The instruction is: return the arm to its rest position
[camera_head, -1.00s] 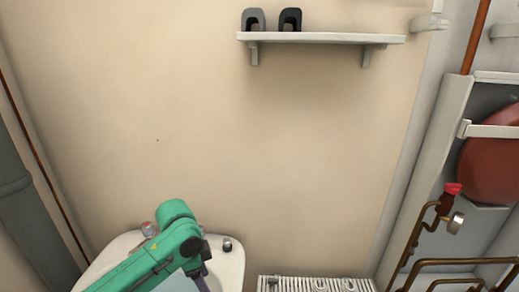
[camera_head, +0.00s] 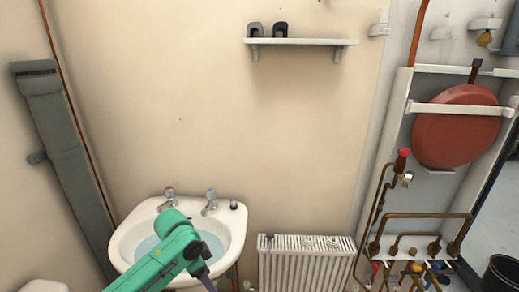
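My green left arm (camera_head: 165,258) comes in from the bottom left, in front of the white sink. A dark part at its end points down at the bottom edge, and the fingertips are out of the picture. My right arm and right gripper are not in view. The white sink (camera_head: 122,245) hangs on the wall, with two taps (camera_head: 210,202) on its back rim and a small dark round item (camera_head: 233,205) at its right.
A white radiator (camera_head: 305,265) stands right of the sink. A shelf (camera_head: 300,42) with two dark clips is above. At the right are copper pipes (camera_head: 430,215) and a red vessel (camera_head: 455,125). A grey pipe (camera_head: 65,150) runs down the left wall. The wall's middle is clear.

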